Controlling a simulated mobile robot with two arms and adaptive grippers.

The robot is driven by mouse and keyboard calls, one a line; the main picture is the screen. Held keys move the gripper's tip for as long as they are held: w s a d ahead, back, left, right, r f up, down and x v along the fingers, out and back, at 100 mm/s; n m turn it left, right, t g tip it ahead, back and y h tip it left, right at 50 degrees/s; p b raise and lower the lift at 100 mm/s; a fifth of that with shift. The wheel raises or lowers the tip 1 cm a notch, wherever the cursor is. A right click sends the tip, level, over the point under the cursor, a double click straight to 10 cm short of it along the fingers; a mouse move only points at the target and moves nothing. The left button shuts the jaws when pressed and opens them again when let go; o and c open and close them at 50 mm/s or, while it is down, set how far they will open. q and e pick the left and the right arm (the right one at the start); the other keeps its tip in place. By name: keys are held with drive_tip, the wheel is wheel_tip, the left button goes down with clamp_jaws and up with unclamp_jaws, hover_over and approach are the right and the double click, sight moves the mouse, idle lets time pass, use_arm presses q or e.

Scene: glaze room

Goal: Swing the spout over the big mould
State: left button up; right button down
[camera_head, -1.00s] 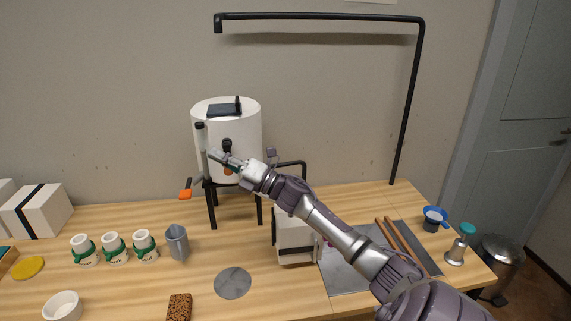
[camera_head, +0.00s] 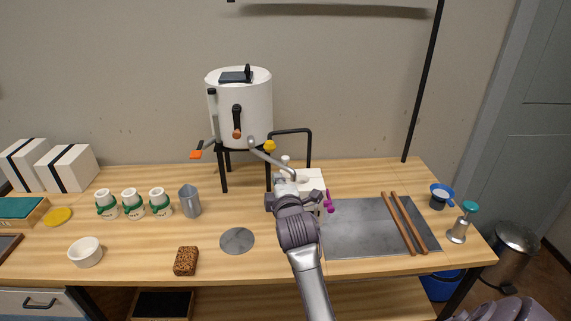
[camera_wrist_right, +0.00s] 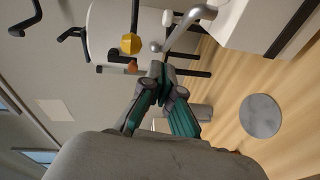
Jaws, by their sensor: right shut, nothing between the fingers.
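The white tank (camera_head: 238,105) stands on black legs at the back. A thin grey spout (camera_head: 272,160) runs from its front toward the right and curves down at its end. In the right wrist view the spout (camera_wrist_right: 183,30) shows a ball at one end. A white block, seemingly the big mould (camera_head: 312,180), stands right of the tank, partly hidden by my right arm. The spout's curved end appears close to the block's left part; I cannot tell whether it is over an opening. My right gripper (camera_head: 287,180) is shut and empty beside the spout's end. My left gripper is not in view.
A black pipe (camera_head: 290,131) arches behind the white block. A grey slab with wooden rods (camera_head: 397,222) lies to the right. A grey jug (camera_head: 190,202), several small moulds (camera_head: 133,204) and a brown sponge (camera_head: 186,261) stand left. A grey disc (camera_head: 237,240) lies on the bench.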

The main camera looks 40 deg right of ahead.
sight(282, 164)
drive_tip(key=shift+w+d+f+p, duration=0.25)
drive_tip(key=shift+w+d+p, duration=0.2)
drive_tip(key=shift+w+d, duration=0.7)
drive_tip(key=shift+w+d+f+p, duration=0.2)
drive_tip(key=shift+w+d+p, duration=0.2)
drive_tip(key=shift+w+d, duration=0.7)
drive_tip(key=shift+w+d+f+p, duration=0.25)
drive_tip(key=shift+w+d+p, duration=0.2)
drive_tip(key=shift+w+d, duration=0.65)
drive_tip(key=shift+w+a, duration=0.25)
drive_tip(key=shift+a, duration=0.05)
drive_tip(key=shift+d, duration=0.1)
